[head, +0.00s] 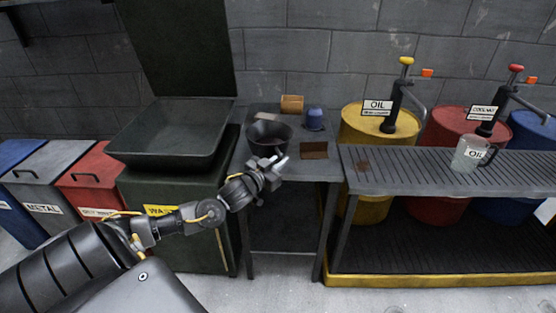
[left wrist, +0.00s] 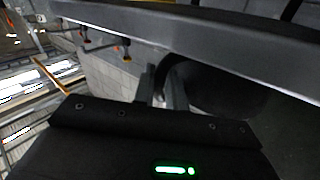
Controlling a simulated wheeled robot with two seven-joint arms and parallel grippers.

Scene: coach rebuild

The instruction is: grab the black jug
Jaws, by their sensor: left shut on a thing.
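The black jug (head: 268,135) stands on the small grey side table, its wide open top facing up. My left gripper (head: 276,168) is at its near side. In the left wrist view the two fingers (left wrist: 163,88) are closed around a dark curved part that looks like the jug's handle. The dark body of the jug (left wrist: 215,85) fills the area beside the fingers there. The gripper hides the jug's near lower side in the head view. My right gripper is in neither view.
A dark open bin (head: 165,135) stands left. A grated bench (head: 400,175) with a clear oil jug (head: 470,154) is right.

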